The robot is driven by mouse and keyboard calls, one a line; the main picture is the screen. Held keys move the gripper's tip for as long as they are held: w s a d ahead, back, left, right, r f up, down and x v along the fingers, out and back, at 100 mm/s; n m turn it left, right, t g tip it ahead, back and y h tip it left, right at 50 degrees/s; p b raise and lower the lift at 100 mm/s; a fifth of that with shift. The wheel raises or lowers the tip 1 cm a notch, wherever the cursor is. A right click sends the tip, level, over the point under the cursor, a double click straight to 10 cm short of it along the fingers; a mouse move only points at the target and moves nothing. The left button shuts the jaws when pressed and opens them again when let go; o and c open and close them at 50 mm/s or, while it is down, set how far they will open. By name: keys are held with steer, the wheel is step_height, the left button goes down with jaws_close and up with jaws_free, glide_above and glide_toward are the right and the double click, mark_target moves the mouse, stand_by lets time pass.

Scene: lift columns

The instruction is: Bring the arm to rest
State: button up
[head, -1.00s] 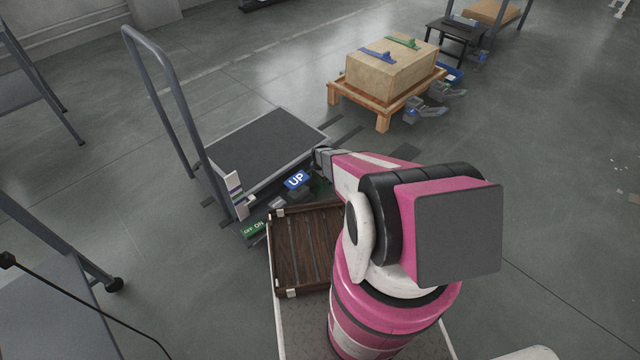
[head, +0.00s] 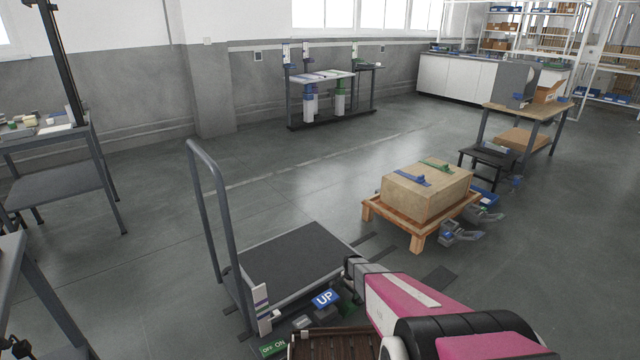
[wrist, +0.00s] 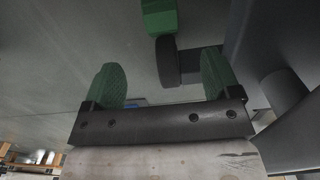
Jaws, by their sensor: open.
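My pink and white arm (head: 410,305) reaches from the bottom right of the head view toward the near right corner of a dark platform trolley. Its grey wrist end (head: 355,268) shows there, and the fingers are hidden in that view. In the wrist view my gripper (wrist: 160,72) has two green fingers standing wide apart with nothing between them. A green part with a dark round end (wrist: 167,60) shows beyond the fingers; whether they touch it I cannot tell.
The trolley (head: 300,255) has a tall handle on its left. A blue UP sign (head: 325,298) and a green OFF/ON label (head: 273,348) are beside it. A cardboard box (head: 425,190) sits on a wooden pallet (head: 395,218). Open floor lies behind.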

steer(key=s+r+n, duration=0.3)
steer(key=s+r, duration=0.5)
steer(key=r, duration=0.5)
steer(key=s+a+r+n, duration=0.1)
steer(key=s+r+n, duration=0.3)
steer(key=s+r, duration=0.4)
steer(key=s+r+n, duration=0.4)
steer(key=s+r, duration=0.5)
steer(key=r, duration=1)
steer(key=shift+a+r, duration=0.2)
steer(key=shift+r, duration=0.15)
